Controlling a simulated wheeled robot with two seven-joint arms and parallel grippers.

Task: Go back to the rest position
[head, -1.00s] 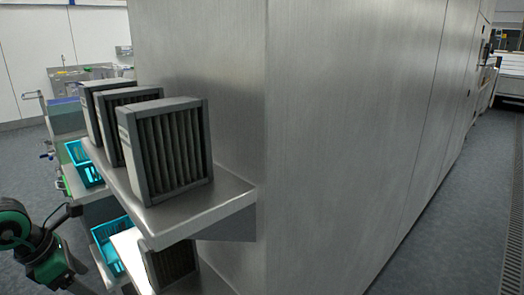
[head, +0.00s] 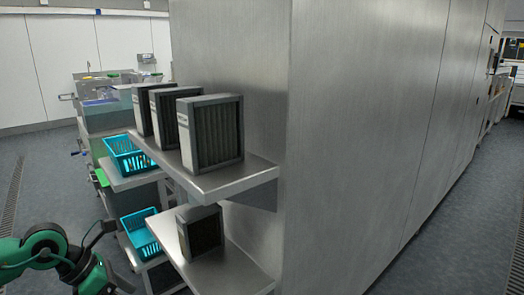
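In the head view, part of my green and black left arm shows at the lower left, beside the lower shelf. The fingertips of my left gripper cannot be made out. My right arm and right gripper are out of the picture. No held object shows. The large steel cabinet (head: 350,150) fills the middle of the view, with an upper shelf (head: 240,178) and a lower shelf (head: 235,275) on its left side.
Several grey filter boxes (head: 212,132) stand on the upper shelf, and one filter box (head: 200,232) stands on the lower. Teal baskets (head: 122,150) sit on racks behind. A sink counter (head: 110,85) is farther back. Grey floor (head: 440,235) is clear at right.

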